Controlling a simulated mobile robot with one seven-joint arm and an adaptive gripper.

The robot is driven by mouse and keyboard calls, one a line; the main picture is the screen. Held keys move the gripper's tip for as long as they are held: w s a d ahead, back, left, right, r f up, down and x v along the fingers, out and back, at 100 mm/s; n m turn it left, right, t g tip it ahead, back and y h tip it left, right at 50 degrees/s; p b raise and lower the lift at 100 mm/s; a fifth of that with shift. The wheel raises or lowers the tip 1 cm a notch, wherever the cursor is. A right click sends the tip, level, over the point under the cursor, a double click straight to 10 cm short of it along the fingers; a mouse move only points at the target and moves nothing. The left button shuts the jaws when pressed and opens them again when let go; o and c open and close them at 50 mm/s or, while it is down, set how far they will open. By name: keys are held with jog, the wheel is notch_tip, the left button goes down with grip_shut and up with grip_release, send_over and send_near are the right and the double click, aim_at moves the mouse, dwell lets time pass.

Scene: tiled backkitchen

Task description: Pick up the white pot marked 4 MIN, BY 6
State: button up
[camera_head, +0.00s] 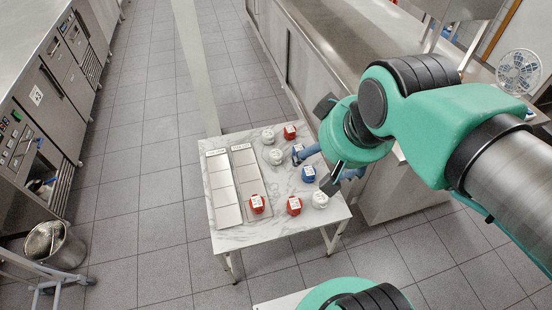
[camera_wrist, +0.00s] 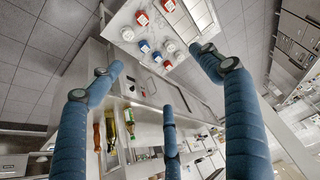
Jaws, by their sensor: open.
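Three white pots stand on the small marble-topped table (camera_head: 233,237): one at the back (camera_head: 267,136), one just in front of it (camera_head: 275,156), and one at the front right (camera_head: 320,200). Their labels are too small to read, so I cannot tell which is marked 4 MIN, BY 6. White pots also show in the wrist view, at left (camera_wrist: 127,33), middle (camera_wrist: 168,46) and right (camera_wrist: 195,49). My gripper (camera_wrist: 162,78) has its blue fingers spread wide, with nothing between them. In the head view it reaches over the table's right side, partly hidden by my arm.
Red pots (camera_head: 290,132) (camera_head: 294,205) and a blue pot (camera_head: 308,173) stand among the white ones. Another red pot (camera_head: 257,204) stands at the front of the right panelled strip (camera_head: 246,172). The left strip (camera_head: 221,180) looks empty. A steel counter (camera_head: 310,65) runs behind.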

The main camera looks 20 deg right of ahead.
jog(key=w+f+g, duration=0.1)
jog(key=w+f, duration=0.1)
jog(key=w, duration=1.5)
jog(key=n+g+p, duration=0.1)
jog(key=n+g, duration=0.1)
jog(key=g, duration=0.1)
send_over(276, 154)
jog(key=s, duration=0.2)
notch_tip(276, 154, down, 49)
jog(key=shift+w+d+f, duration=0.15)
jog(key=shift+w, duration=0.05)
jog(key=shift+f, duration=0.15)
jog(key=shift+w+f+b, duration=0.2)
jog(key=shift+f+b, duration=0.05)
jog(key=shift+f, duration=1.15)
jog(key=shift+w+f+b, duration=0.15)
jog(key=shift+f+b, duration=0.05)
jog(key=shift+f, duration=1.15)
jog(key=shift+w+f+b, duration=0.2)
jog(key=shift+f+b, duration=0.05)
jog(key=shift+f, duration=1.15)
jog(key=shift+f, duration=0.1)
